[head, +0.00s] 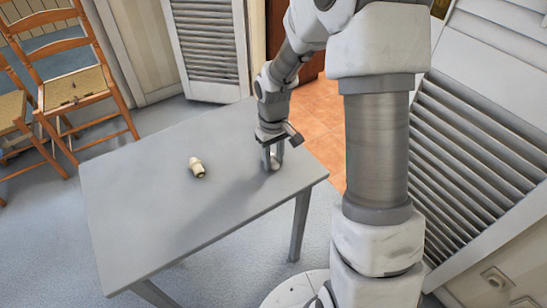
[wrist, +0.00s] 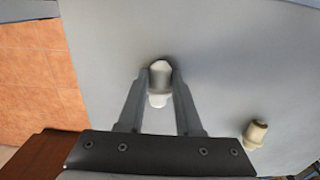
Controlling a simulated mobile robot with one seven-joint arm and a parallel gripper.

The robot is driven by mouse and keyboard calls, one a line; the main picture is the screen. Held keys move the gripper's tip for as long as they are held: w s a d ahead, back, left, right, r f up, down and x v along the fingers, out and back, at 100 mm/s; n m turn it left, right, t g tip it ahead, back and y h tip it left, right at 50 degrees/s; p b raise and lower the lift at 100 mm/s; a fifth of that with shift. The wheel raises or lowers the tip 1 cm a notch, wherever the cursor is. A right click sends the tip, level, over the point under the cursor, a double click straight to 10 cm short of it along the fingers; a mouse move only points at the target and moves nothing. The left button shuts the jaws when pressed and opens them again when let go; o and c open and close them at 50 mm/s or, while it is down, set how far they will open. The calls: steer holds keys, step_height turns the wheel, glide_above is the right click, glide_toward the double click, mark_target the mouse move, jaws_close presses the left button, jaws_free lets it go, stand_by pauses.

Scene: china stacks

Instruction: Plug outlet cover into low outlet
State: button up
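My gripper (head: 272,158) points down at the table, its fingers on either side of a small pale piece with a rounded end. In the wrist view this pale piece (wrist: 160,80) fills the gap between the fingertips, and the gripper (wrist: 160,85) looks shut on it. It looks at or just above the tabletop; I cannot tell which. I take it for the outlet cover, but its prongs are not clear. A low wall outlet (head: 497,278) shows at the lower right of the head view, far from my gripper.
A beige, stubby cylinder-like object (head: 197,168) lies on the grey table (head: 130,195), left of my gripper; it also shows in the wrist view (wrist: 256,133). Another wall plate (head: 524,302) is partly cut off at the lower right. Wooden chairs (head: 75,85) stand behind. Louvred shutters (head: 470,150) are at right.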

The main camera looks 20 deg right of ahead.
steer(key=o, duration=0.4)
